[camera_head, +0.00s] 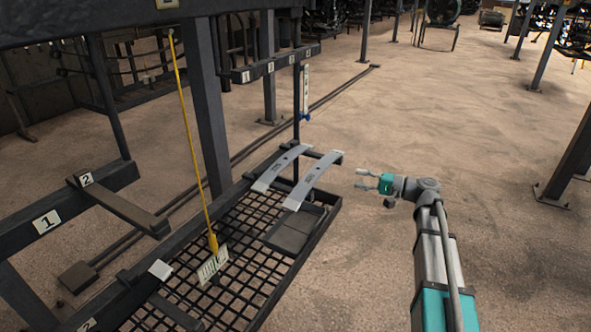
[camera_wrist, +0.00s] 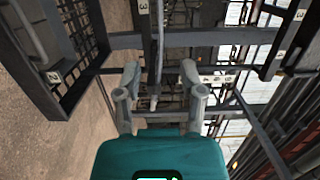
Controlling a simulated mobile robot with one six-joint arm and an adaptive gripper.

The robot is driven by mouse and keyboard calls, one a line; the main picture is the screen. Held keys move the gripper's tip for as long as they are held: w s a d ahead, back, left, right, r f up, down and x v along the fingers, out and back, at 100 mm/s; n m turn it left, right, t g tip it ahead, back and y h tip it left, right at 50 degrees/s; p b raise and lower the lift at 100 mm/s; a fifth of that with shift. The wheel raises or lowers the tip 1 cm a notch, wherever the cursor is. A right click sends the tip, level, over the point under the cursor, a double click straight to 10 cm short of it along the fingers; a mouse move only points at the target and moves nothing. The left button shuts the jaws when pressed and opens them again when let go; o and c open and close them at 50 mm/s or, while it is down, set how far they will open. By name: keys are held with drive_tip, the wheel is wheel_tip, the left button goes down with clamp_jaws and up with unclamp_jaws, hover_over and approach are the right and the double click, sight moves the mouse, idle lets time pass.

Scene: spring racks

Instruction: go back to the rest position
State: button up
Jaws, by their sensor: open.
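My gripper (camera_head: 366,180) is open and empty, to the right of the spring rack in the head view. It points left toward the rack and is apart from it. In the wrist view its two fingers (camera_wrist: 160,90) stand spread, with nothing between them. Two grey leaf springs (camera_head: 281,168) (camera_head: 313,181) lie side by side across the far end of the rack's mesh tray (camera_head: 215,262), left of my gripper.
A dark post (camera_head: 207,110) and a numbered beam (camera_head: 62,215) stand at the left. A yellow cord (camera_head: 190,120) hangs over the mesh. Another dark post (camera_head: 570,160) stands at the right. The sandy floor (camera_head: 440,110) behind my gripper is clear.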

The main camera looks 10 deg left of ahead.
idle(0.4)
drive_tip(key=s+f+n+g+h, duration=0.1)
drive_tip(key=s+f+g+h, duration=0.2)
drive_tip(key=s+f+h, duration=0.85)
drive_tip(key=s+d+f+n+h, duration=0.1)
drive_tip(key=s+d+f+h, duration=0.55)
drive_tip(key=s+d, duration=0.4)
wheel_tip(320, 180, up, 16)
drive_tip(key=p, duration=1.7)
drive_tip(key=shift+s, duration=0.4)
